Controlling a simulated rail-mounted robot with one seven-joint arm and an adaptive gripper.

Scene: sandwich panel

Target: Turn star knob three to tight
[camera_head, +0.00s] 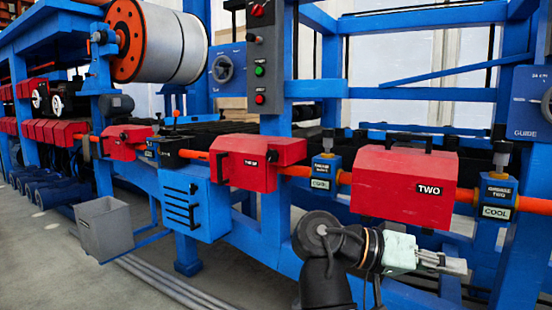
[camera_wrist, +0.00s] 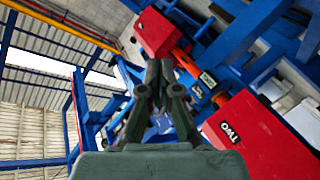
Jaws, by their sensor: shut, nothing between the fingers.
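A red box (camera_head: 262,155) with a label that seems to read THREE sits on an orange bar in the middle of the head view. A small dark part (camera_head: 221,166) shows at its left end; I cannot tell whether it is a star knob or how it is turned. My gripper (camera_head: 455,265) is below and in front of the red box marked TWO (camera_head: 385,188), apart from it and pointing right. In the wrist view the fingers (camera_wrist: 160,70) are together and empty, with box TWO (camera_wrist: 240,128) to their right and another red box (camera_wrist: 157,33) beyond their tips.
Blue blocks with COOL labels (camera_head: 323,170) sit on the orange bar between the boxes. A blue frame post (camera_head: 276,200) and a blue slotted box (camera_head: 194,208) stand to the left of my arm. Grey floor (camera_head: 60,270) is open at lower left.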

